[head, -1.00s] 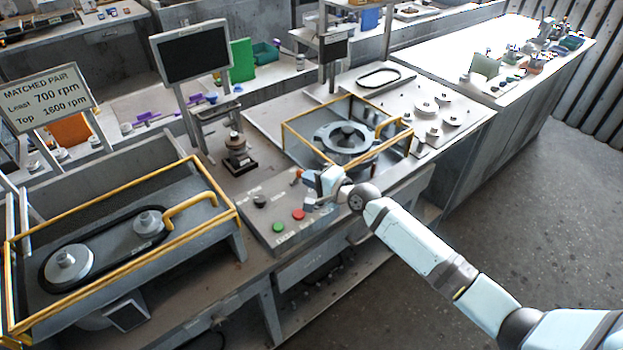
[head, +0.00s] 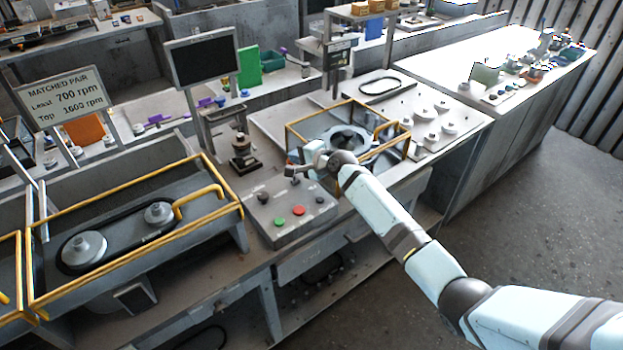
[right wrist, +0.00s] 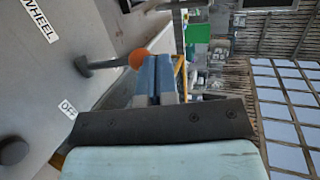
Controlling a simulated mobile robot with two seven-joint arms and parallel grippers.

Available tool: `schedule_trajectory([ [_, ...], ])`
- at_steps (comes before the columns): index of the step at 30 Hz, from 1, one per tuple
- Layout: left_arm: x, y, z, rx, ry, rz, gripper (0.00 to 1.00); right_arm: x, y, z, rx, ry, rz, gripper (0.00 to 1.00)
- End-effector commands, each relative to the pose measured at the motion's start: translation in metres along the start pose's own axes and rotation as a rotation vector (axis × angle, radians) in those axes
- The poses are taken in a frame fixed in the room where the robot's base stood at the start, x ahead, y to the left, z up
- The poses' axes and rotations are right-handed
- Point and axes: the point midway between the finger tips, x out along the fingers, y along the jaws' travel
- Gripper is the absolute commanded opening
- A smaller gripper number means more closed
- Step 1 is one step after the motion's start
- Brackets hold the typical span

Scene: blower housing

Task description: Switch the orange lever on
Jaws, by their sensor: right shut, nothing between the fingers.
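The orange lever shows in the right wrist view as a grey shaft with a round orange knob (right wrist: 138,58), standing out from a grey panel. An "OFF" label is on the panel near it. My right gripper (right wrist: 158,72) is shut and empty, its fingertips right beside the knob; I cannot tell if they touch it. In the head view my right gripper (head: 300,167) is over the back of the control panel (head: 322,214), and it mostly hides the lever. My left gripper is not in view.
The panel has a green button (head: 279,221), a red button (head: 298,211) and a black knob (head: 263,197). Behind my gripper, a yellow-railed blower housing (head: 293,140) stands close. A yellow-framed belt unit (head: 120,238) is at left.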

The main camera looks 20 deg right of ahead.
Motion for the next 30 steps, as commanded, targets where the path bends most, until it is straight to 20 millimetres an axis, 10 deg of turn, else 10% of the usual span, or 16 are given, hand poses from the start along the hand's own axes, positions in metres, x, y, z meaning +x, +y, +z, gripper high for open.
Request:
schedule_trajectory([
  [30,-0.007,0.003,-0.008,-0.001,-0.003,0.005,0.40,0.004,-0.019,-0.001,0.000,0.000,-0.001,0.00],
])
